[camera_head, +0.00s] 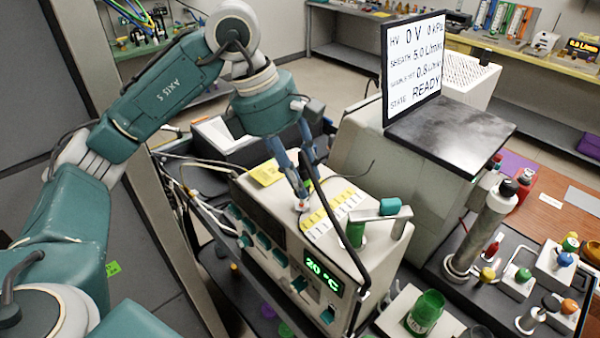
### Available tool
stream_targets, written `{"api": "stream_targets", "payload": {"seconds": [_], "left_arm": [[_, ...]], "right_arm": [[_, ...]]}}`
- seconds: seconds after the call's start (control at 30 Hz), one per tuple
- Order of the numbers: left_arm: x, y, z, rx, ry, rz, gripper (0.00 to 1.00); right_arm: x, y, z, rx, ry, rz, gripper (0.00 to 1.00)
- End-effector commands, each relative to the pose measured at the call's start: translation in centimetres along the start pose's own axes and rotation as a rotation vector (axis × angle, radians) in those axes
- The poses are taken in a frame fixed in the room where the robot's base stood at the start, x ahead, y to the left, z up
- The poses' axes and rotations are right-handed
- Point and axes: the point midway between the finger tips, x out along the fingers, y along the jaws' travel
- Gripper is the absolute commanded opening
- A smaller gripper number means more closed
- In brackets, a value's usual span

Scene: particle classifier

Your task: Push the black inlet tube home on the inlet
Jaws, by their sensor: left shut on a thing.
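My left gripper (301,203) comes down from the upper left with its fingers pointing down, low over the top of a cream instrument box (352,268). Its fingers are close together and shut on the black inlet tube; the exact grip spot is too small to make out. The black inlet tube (338,232) runs alongside the fingers, then curves down past the box's front right edge. The inlet and its contact with the tube end cannot be made out. My right gripper is not in view.
The box shows a green 20 °C display (323,273). Farther right are a monitor (414,65), a metal cylinder (480,232) and several colored-knob fittings.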

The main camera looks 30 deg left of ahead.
Motion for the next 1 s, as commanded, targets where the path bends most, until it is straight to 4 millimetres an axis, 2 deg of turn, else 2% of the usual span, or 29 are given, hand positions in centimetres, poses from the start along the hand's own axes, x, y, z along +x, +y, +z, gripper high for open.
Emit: {"api": "stream_targets", "payload": {"seconds": [1.0], "left_arm": [[2.6,0.0,-0.9,0.000,0.002,-0.001,0.05]], "right_arm": [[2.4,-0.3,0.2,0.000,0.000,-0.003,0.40]]}}
